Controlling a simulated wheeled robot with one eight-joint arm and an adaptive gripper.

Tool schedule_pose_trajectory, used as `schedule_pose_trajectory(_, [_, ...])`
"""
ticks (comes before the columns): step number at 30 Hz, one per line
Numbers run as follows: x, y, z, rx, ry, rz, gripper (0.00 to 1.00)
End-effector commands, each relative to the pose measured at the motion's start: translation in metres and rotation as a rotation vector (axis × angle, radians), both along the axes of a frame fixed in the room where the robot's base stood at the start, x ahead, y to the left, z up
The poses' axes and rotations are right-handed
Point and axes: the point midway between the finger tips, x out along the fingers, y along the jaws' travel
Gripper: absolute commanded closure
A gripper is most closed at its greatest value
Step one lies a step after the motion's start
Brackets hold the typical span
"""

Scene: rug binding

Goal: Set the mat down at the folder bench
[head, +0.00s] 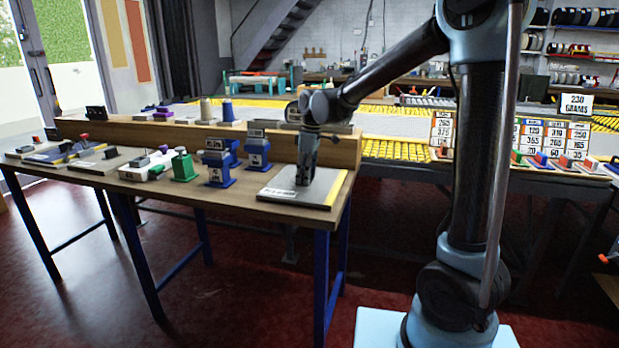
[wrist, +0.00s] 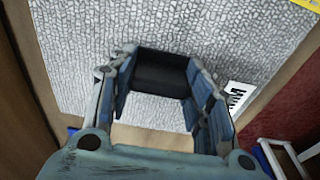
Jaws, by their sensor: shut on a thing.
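A grey textured mat (head: 325,187) with a yellow strip along one edge and a white label lies at the right end of a wooden bench (head: 238,198). The mat also fills much of the wrist view (wrist: 80,50). My gripper (head: 304,182) points down at the mat. In the wrist view, my gripper's fingers (wrist: 160,68) are closed on a dark block (wrist: 160,75) on the mat. The mat looks level with the bench top; I cannot tell whether it rests fully on it. No sign shows which bench is the folder bench.
Blue clamp-like devices (head: 220,165) and a green one (head: 183,165) stand left of the mat. More small mats with coloured blocks lie farther left. A raised wooden ledge (head: 130,131) runs behind. A long table with yellow rollers (head: 390,150) and number boards stands beyond.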

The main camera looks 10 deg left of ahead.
Motion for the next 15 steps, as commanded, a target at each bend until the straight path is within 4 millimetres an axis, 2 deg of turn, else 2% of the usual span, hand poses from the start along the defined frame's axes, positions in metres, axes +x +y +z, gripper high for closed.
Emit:
schedule_pose_trajectory(3, [-0.0001, -0.0002, -0.0067, 0.0, 0.0, 0.0, 0.88])
schedule_pose_trajectory(11, [-0.0002, 0.0, -0.0076, 0.0, 0.0, 0.0, 0.88])
schedule_pose_trajectory(12, [-0.0002, 0.0001, -0.008, 0.0, 0.0, 0.0, 0.49])
schedule_pose_trajectory(14, [-0.0002, 0.0001, -0.0077, 0.0, 0.0, 0.001, 0.36])
schedule_pose_trajectory(15, [-0.0002, 0.0001, -0.0077, 0.0, 0.0, 0.001, 0.34])
